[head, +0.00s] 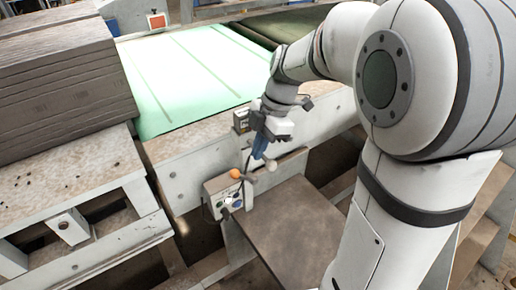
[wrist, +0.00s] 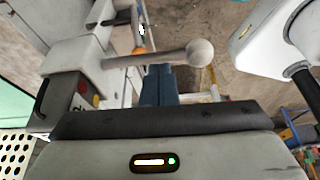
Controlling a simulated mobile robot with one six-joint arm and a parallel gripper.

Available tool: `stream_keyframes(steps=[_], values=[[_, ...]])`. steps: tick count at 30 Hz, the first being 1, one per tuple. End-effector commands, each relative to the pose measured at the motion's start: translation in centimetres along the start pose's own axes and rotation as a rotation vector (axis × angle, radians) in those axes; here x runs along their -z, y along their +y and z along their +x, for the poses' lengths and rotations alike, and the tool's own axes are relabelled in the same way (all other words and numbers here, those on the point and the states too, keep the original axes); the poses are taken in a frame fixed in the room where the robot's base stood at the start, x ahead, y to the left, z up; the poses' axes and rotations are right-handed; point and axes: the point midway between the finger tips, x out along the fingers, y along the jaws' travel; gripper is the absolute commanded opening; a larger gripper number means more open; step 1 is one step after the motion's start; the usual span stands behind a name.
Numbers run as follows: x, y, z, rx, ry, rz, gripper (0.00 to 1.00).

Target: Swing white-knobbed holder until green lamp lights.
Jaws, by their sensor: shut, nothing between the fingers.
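The holder's white knob (head: 271,166) sits at the end of a short rod by the conveyor's front edge. In the wrist view the rod runs level from a grey mount at the left to the round white knob (wrist: 200,53) at the right. My gripper (head: 260,154) points down with blue fingers closed together, right by the knob. In the wrist view the closed fingertips (wrist: 158,70) lie next to the middle of the rod; I cannot tell whether they touch it. A small control box (head: 216,199) carries several coloured buttons; I cannot tell whether a green lamp is lit.
An orange knob (head: 235,174) tops the control box. A brown plate (head: 292,232) lies below. The pale green conveyor bed (head: 185,80) is behind, and stacked brown slabs (head: 65,85) stand at the left. A small dark box (head: 241,119) is beside my wrist.

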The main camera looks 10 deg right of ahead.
Motion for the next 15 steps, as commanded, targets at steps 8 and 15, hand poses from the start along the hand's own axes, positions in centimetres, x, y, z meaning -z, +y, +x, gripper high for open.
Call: stream_keyframes(steps=[8,15], values=[[2.4,0.1,0.4,-0.002,-0.001,-0.002,0.00],[3.7,0.4,-3.6,-0.006,-0.002,0.001,0.00]])
